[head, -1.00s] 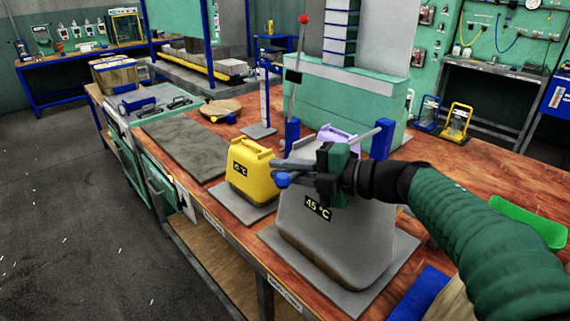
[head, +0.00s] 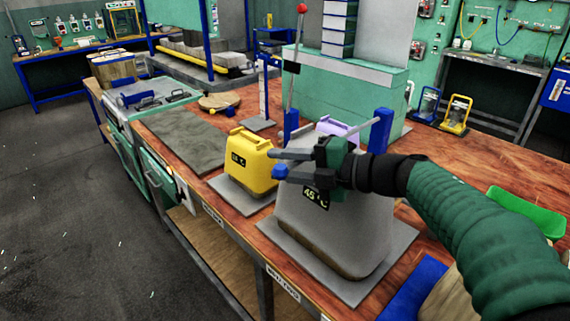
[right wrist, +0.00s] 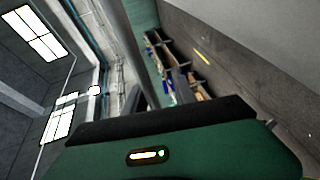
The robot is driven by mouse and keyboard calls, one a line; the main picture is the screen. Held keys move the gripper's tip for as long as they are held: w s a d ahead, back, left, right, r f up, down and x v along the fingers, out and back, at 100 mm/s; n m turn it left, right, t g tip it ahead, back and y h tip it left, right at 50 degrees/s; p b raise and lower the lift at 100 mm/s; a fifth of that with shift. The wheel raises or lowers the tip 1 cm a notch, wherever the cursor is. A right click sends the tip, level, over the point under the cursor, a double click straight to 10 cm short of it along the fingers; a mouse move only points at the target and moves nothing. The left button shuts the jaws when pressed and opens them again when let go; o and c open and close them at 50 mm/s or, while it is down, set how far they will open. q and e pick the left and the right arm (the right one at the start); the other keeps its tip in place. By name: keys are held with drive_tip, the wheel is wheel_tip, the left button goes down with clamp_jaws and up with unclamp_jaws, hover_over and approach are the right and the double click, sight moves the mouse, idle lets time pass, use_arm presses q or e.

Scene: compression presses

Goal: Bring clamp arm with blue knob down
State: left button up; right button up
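The clamp arm (head: 362,128) is a grey rod in the head view. It slopes from the right blue post down to the left and passes behind my right gripper. The blue knob (head: 279,171) shows at its low left end. My right gripper (head: 278,163) is over the front of the grey press block (head: 340,225), labelled 45 °C. Its fingers are apart, with the knob by the lower fingertip. Contact with the arm cannot be made out. The right wrist view shows spread grey fingers but no knob. My left gripper is not in view.
A lever with a red knob (head: 301,9) stands upright behind the left blue post (head: 291,128). A yellow press block (head: 250,160) is just left of the grey one. A green tray (head: 525,212) lies at the right. A dark mat (head: 185,137) lies at the left.

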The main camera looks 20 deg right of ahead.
drive_tip(key=shift+r, duration=0.1)
drive_tip(key=p+v, duration=0.2)
drive_tip(key=v, duration=1.5)
drive_tip(key=shift+w+f, duration=0.1)
drive_tip(key=shift+f, duration=0.15)
